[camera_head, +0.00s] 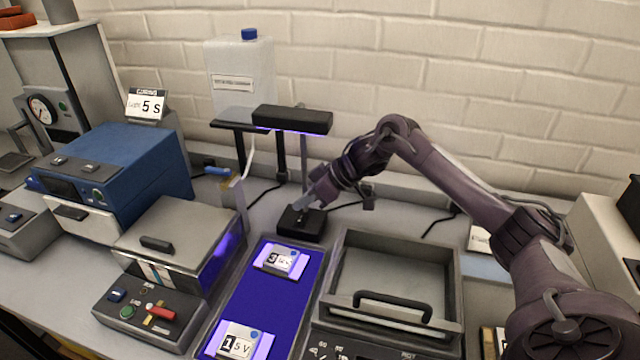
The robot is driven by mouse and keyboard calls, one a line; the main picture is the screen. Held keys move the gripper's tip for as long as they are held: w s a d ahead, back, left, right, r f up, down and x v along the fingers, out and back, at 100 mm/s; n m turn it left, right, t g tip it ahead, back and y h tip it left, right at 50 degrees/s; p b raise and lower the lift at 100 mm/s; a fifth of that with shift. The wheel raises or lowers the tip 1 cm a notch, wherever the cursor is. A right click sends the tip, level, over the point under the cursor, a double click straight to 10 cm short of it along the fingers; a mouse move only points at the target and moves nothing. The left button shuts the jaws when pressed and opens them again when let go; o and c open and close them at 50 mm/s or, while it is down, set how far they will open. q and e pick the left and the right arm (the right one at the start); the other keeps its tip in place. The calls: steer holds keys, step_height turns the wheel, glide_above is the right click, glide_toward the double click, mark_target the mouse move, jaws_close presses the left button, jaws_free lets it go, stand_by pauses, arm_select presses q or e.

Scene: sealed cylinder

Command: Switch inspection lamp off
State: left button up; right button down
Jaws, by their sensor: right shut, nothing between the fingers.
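The inspection lamp (292,120) is a black bar on a thin post at the back middle of the bench. A violet glow shows along its underside, so it appears lit. A small black box (300,224) stands below it, at the foot of the post. My right gripper (308,202) is shut and empty, with its fingertips pointing down-left at the top of this box. I cannot tell whether they touch it. Any switch on the box is too small or hidden to make out. My left gripper is not in view.
A blue-lit tray (252,300) with two labelled cards lies in front of the black box. A grey box with a handle (390,285) stands right of it. A white jug (240,75), a blue machine (115,165) and a grey unit (172,240) stand left.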

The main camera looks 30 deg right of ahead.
mark_target(296, 222)
steer(key=f, duration=0.3)
steer(key=shift+s+p, duration=0.3)
steer(key=shift+p, duration=0.05)
steer(key=shift+f, duration=0.25)
steer(key=shift+s+a+f+h, duration=0.15)
steer(key=shift+s+f+h, duration=0.05)
steer(key=shift+f+h, duration=0.2)
steer(key=shift+r, duration=0.15)
steer(key=shift+w, duration=0.15)
